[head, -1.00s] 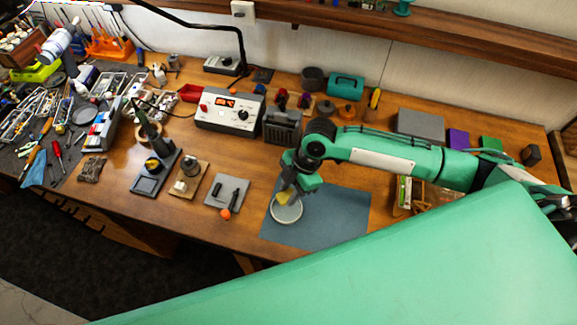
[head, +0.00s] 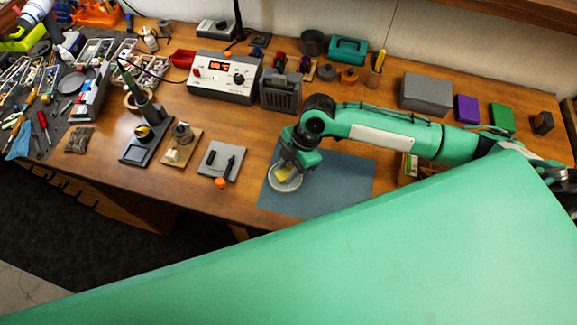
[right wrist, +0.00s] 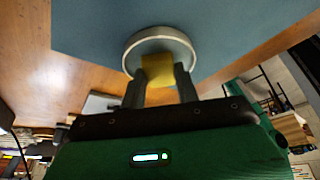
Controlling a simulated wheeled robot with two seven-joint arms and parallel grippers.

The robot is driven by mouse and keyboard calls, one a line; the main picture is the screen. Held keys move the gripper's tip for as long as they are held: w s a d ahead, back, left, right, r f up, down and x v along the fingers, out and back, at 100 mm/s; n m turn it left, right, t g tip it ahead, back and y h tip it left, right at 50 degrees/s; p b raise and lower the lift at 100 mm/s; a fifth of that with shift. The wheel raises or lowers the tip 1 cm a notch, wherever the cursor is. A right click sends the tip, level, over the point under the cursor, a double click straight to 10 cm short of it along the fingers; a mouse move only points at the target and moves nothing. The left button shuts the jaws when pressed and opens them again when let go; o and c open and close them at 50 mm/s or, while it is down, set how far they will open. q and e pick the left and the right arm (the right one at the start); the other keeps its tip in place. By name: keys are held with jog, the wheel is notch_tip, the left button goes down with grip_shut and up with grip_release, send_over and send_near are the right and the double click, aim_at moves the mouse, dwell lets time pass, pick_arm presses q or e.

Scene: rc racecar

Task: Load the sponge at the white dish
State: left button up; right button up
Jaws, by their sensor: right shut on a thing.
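The white dish (head: 286,184) sits on the blue-grey mat in the head view, and its rim shows in the right wrist view (right wrist: 160,33). The yellow sponge (head: 284,174) is at the dish, between the fingers of my right gripper (head: 287,168). In the right wrist view the sponge (right wrist: 158,70) is pinched between the two dark fingers and overlaps the dish's near rim. I cannot tell whether the sponge touches the dish. My left gripper is in neither view.
The blue-grey mat (head: 345,185) lies near the table's front edge. A grey pad (head: 222,161) with black tools and an orange ball (head: 220,183) lie left of it. A soldering iron stand (head: 150,137) stands farther left. A control box (head: 226,77) stands behind.

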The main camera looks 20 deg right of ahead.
aim_at(288, 171)
dwell(0.4)
jog(key=shift+f, duration=0.5)
dwell(0.4)
jog(key=shift+f, duration=0.1)
dwell(1.6)
notch_tip(288, 171, up, 7)
jog(key=p, duration=0.7)
dwell(0.9)
